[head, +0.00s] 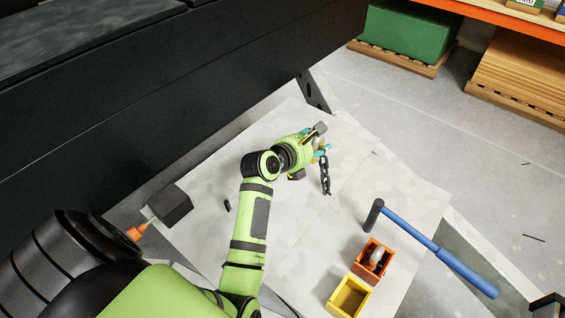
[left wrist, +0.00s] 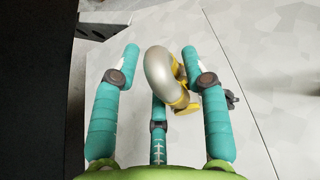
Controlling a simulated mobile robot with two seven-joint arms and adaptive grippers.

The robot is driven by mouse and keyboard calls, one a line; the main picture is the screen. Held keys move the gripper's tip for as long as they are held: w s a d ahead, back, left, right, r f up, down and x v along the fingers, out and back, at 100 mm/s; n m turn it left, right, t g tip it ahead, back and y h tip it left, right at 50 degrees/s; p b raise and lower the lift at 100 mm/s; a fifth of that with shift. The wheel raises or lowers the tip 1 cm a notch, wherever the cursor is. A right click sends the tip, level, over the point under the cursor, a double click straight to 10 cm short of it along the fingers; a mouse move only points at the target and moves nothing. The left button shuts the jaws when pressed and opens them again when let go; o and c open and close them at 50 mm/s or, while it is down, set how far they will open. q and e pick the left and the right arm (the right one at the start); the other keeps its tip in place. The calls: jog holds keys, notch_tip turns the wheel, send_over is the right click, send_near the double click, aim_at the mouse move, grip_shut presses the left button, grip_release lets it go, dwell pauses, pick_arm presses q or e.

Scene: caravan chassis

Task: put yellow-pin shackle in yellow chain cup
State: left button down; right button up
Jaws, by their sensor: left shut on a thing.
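My left gripper (head: 317,149) is over the pale worktop in the head view, shut on the yellow-pin shackle. In the left wrist view the shackle (left wrist: 156,70) is a silver bow with yellow ends, set between the teal fingers (left wrist: 165,85). In the head view the fingers and wrist largely hide it. The yellow cup (head: 349,297) is a square open box at the bottom of the head view, well apart from the gripper. Its visible inside looks empty. My right gripper is not in view.
A dark chain (head: 326,176) shows just beside the left gripper. An orange box (head: 361,268) holding a grey item adjoins the yellow cup. A blue-handled hammer (head: 435,250) lies to their right. A dark block (head: 170,206) is at left. The worktop's middle is mostly clear.

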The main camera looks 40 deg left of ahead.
pick_arm(q)
jog(key=a+f, duration=0.2)
jog(key=a, duration=0.1)
jog(key=s+a+f, duration=0.1)
jog(key=a+f, duration=0.1)
jog(key=a, duration=0.2)
jog(key=s+a+f+b, duration=0.1)
jog(key=a+f, duration=0.1)
jog(key=a, duration=0.1)
jog(key=shift+s+a+f, duration=0.15)
jog(key=shift+s+a, duration=0.05)
jog(key=shift+a, duration=0.1)
notch_tip(320, 180, down, 3)
jog(key=shift+f+b, duration=0.2)
jog(key=shift+b, duration=0.2)
jog(key=shift+f, duration=0.25)
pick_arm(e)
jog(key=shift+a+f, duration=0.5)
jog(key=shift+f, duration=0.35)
pick_arm(q)
jog(key=shift+f, duration=0.1)
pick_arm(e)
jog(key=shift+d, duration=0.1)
pick_arm(q)
jog(key=c, duration=0.7)
grip_release()
jog(key=shift+f, duration=0.1)
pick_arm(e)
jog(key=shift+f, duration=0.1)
